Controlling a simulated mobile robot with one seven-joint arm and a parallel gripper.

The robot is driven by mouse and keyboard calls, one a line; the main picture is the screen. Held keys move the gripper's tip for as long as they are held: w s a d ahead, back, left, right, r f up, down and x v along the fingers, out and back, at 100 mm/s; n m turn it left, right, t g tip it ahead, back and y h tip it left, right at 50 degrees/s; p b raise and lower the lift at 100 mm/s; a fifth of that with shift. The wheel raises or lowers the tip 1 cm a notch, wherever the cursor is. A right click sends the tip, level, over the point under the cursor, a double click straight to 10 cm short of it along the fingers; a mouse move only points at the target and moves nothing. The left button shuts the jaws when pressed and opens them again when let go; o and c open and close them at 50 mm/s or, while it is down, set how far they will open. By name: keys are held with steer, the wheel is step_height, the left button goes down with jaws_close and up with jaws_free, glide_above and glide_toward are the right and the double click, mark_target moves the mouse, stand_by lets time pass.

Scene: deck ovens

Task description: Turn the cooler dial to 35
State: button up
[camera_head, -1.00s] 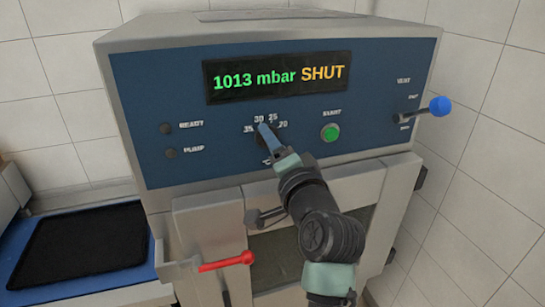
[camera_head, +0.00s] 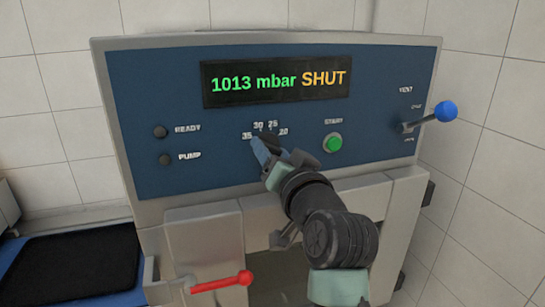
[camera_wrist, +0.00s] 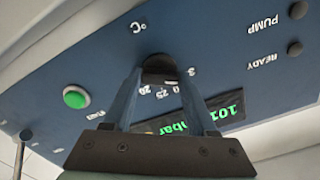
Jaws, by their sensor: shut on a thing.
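The cooler dial is a small black knob on the blue panel, below the numbers 35, 30, 25 and 20 (camera_head: 265,130). In the head view my gripper (camera_head: 262,153) covers much of it, and its blue fingers lie just below the 35. In the wrist view the dial (camera_wrist: 159,67) sits between my two finger ends, below the °C mark. My gripper (camera_wrist: 160,78) is shut on the dial.
The display (camera_head: 277,80) reads 1013 mbar SHUT. A green start button (camera_head: 333,143) is right of the dial. A blue-knobbed vent lever (camera_head: 446,111) sticks out at the panel's right. A red-handled lever (camera_head: 222,282) is below. A dark tray (camera_head: 70,272) lies at lower left.

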stand_by(0.4)
steer(key=o, duration=1.4)
steer(key=shift+c, duration=0.2)
steer(key=b+v, duration=0.3)
steer(key=v, duration=1)
